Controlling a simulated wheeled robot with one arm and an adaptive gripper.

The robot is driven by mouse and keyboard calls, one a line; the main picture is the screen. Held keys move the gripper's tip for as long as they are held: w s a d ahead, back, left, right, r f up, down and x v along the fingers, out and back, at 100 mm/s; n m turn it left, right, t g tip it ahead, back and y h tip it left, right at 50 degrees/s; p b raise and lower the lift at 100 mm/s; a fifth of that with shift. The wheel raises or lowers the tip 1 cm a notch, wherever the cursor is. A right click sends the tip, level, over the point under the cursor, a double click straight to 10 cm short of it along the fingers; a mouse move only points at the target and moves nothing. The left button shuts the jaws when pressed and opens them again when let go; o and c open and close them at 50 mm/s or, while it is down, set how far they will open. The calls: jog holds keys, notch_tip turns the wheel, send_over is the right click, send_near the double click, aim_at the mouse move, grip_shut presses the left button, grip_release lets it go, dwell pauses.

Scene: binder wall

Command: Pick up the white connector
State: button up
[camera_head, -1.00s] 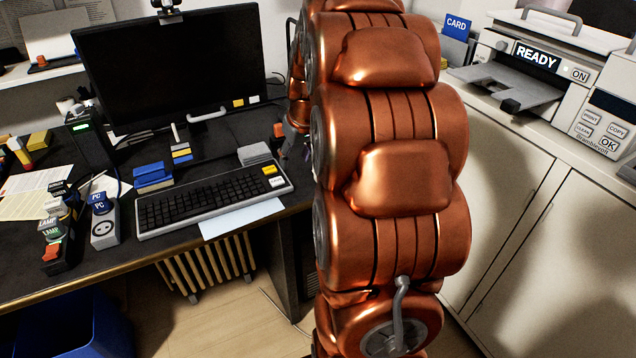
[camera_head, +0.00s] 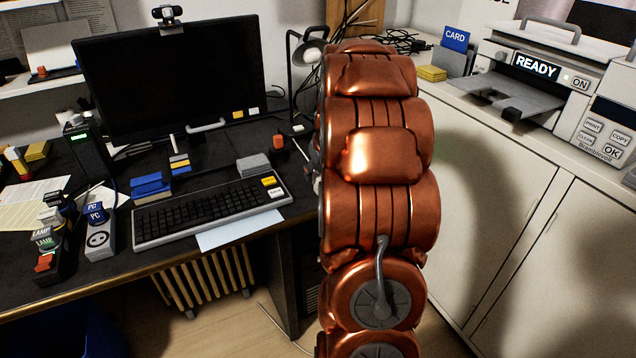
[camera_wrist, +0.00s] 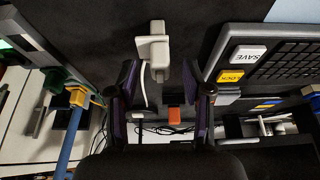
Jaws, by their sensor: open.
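The white connector (camera_wrist: 156,47) shows in the wrist view as a pale block with a wider crosspiece, on the dark desk, with a thin white cable running from it. My gripper (camera_wrist: 163,86) is open and empty; its two dark purple fingers lie left and right of the cable, with the connector above their tips in the picture. I see no contact between fingers and connector. In the head view I cannot make out the connector, and my copper arm hides most of the gripper.
The keyboard (camera_head: 205,212) lies beside the connector, with yellow LOCK and white SAVE keys. An orange block (camera_wrist: 174,116) is between the fingers in the wrist view, farther back on the desk. A monitor (camera_head: 170,75) and lamp (camera_head: 308,52) stand behind. White cabinets (camera_head: 500,215) bound the right.

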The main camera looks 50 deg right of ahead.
jog(key=shift+x, duration=0.95)
jog(key=shift+c, duration=0.2)
grip_shut()
